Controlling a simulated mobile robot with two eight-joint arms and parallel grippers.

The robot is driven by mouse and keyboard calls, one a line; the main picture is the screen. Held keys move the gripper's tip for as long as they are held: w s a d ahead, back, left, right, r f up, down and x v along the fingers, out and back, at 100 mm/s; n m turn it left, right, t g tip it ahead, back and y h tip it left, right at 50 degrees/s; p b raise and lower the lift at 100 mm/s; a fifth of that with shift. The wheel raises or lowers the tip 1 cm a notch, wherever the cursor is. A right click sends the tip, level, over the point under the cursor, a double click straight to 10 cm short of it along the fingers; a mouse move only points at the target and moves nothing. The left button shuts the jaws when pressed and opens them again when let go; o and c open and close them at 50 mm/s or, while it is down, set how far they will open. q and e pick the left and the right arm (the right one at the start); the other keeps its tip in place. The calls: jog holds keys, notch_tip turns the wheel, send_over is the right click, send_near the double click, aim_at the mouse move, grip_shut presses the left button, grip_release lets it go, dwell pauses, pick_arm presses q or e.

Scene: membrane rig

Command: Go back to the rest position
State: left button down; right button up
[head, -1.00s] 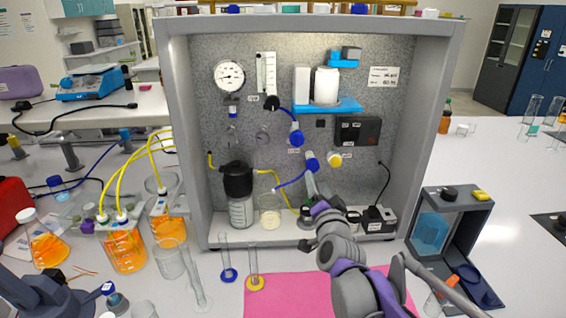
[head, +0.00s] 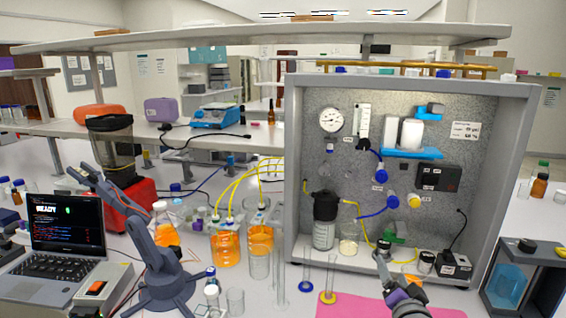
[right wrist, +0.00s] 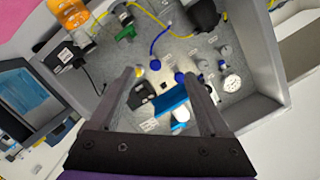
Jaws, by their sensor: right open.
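My right gripper (head: 381,254) reaches up from the bottom of the head view, in front of the lower right part of the grey membrane rig (head: 290,170). In the right wrist view the two fingers of this gripper (right wrist: 160,78) stand apart with nothing held between them. The rig's speckled back panel shows beyond them, with the blue shelf (right wrist: 172,103) and a black box (right wrist: 140,95). A green part (head: 395,238) is close to the right gripper in the head view; whether they touch cannot be told. My left gripper is not in view.
A pink mat (head: 350,308) lies in front of the rig, with glass cylinders to its left. An open-fronted grey unit (head: 520,275) stands at the right. Orange-filled flasks (head: 225,248), a small tabletop arm (head: 165,262) and a laptop (head: 65,235) crowd the left.

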jog(key=s+a+f+n+g, duration=0.2)
jog(key=s+f+n+g, duration=0.1)
jog(key=s+f, duration=0.3)
jog(key=s+a+f+n+g+y, duration=0.1)
jog(key=s+a+f+n+g, duration=0.1)
jog(key=s+f, duration=0.5)
jog(key=s+a+f+n+g+y+p, duration=0.1)
jog(key=s+a+f+n+g, duration=0.2)
jog(key=s+f, duration=0.4)
jog(key=s+n+g, duration=0.1)
jog(key=s+g, duration=0.1)
jog(key=s, duration=0.3)
jog(key=shift+s+f+g, duration=0.2)
jog(key=shift+g, duration=0.2)
